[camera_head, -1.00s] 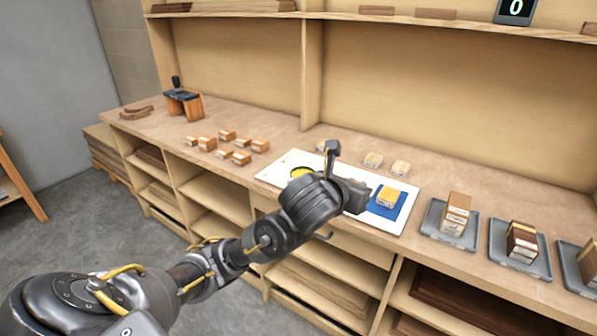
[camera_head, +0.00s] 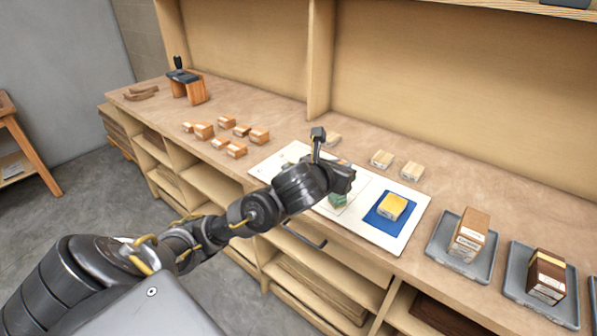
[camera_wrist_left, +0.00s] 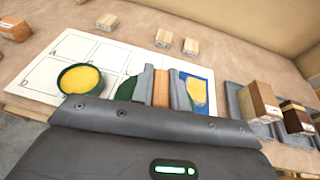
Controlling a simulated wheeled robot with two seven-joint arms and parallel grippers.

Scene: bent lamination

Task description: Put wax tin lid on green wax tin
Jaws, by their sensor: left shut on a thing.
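The green wax tin (camera_wrist_left: 80,79), a round dark green rim full of yellow wax, stands open on the white board (camera_wrist_left: 32,79), left of my gripper in the left wrist view. In the head view my arm hides it. My left gripper (camera_head: 342,183) is over the board, between the tin and the blue mat. In the left wrist view my left gripper (camera_wrist_left: 161,86) is shut on a wood-coloured piece (camera_wrist_left: 161,90). A dark green shape (camera_wrist_left: 128,89), apparently the lid, shows beside the fingers; it also shows below the gripper in the head view (camera_head: 338,200). Whether it joins the wooden piece is unclear.
A yellow block (camera_head: 393,206) lies on a blue mat (camera_head: 379,219) on the board. Two pale blocks (camera_head: 381,158) (camera_head: 411,171) stand behind. Grey trays (camera_head: 440,240) with blocks are at the right; several small wooden blocks (camera_head: 236,149) lie to the left.

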